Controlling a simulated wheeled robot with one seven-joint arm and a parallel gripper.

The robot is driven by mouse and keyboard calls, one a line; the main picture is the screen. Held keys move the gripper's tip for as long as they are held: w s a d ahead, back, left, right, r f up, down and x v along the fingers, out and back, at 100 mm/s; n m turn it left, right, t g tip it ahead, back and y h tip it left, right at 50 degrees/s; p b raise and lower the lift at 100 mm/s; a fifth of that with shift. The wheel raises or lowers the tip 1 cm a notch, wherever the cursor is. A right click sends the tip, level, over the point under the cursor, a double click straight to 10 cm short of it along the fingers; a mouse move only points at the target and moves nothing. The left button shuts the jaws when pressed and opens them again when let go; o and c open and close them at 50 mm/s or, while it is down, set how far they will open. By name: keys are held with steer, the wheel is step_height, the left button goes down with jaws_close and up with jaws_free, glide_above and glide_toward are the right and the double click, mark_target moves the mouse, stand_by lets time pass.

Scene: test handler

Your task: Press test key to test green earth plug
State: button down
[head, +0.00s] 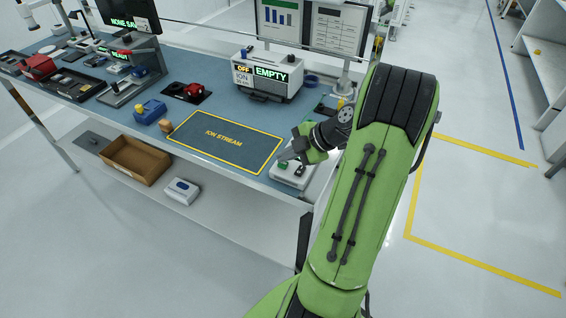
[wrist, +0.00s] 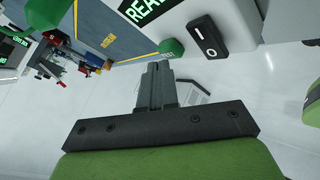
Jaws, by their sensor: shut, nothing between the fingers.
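The white tester (head: 291,175) sits at the right front corner of the blue bench. In the wrist view its white top (wrist: 235,22) carries a lit display starting "READ", a green test key (wrist: 171,48) and a black rocker switch (wrist: 207,37). My gripper (wrist: 158,67) is shut and empty, its tips just short of or at the key; I cannot tell whether they touch. In the head view my gripper (head: 287,156) is low over the tester and hides part of it. A rounded green piece (wrist: 47,12) is cut off at the top; I cannot tell whether it is the earth plug.
The yellow-edged "ION STREAM" mat (head: 222,141) lies left of the tester. Behind it stands an ionizer box (head: 267,75) reading "OFF" and "EMPTY". A blue device (head: 150,111) and a red one (head: 187,91) are further left. A cardboard box (head: 134,160) is on the lower shelf.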

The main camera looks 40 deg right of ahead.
mark_target(287, 164)
steer(key=shift+f+b, duration=0.45)
steer(key=shift+b, duration=0.1)
stand_by(0.4)
stand_by(0.8)
steer(key=shift+r+p, duration=0.45)
steer(key=shift+r, duration=0.5)
steer(key=shift+r+p, duration=1.55)
steer(key=shift+r, duration=1.05)
steer(key=shift+f, duration=0.1)
